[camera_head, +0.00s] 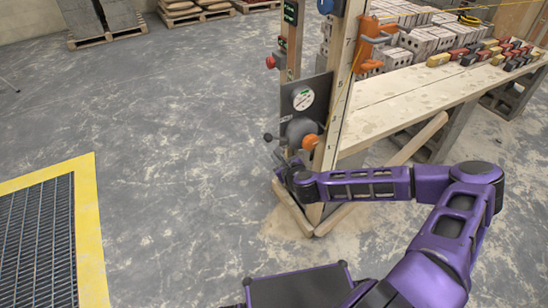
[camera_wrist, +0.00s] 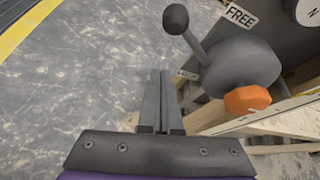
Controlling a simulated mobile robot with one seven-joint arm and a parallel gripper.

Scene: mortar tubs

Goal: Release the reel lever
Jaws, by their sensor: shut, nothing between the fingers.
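The reel lever has a dark ball knob (camera_wrist: 176,19) on a short grey shaft. It comes out of a rounded grey reel hub (camera_wrist: 240,68) with an orange knob (camera_wrist: 247,100). In the wrist view the lever points up and left, left of a white FREE label (camera_wrist: 241,17). A smaller label (camera_wrist: 188,75) below the shaft is too small to read surely. My gripper (camera_wrist: 160,74) is shut and empty, below and left of the lever, apart from it. In the head view my gripper (camera_head: 282,160) is beside the post's lower part, just below the lever knob (camera_head: 268,138).
The reel plate (camera_head: 303,98) is fixed to a wooden post (camera_head: 345,75) with braced feet. A plank bench (camera_head: 400,100) with blocks stands to the right. A yellow-edged floor grate (camera_head: 40,240) lies at left. The floor between is clear.

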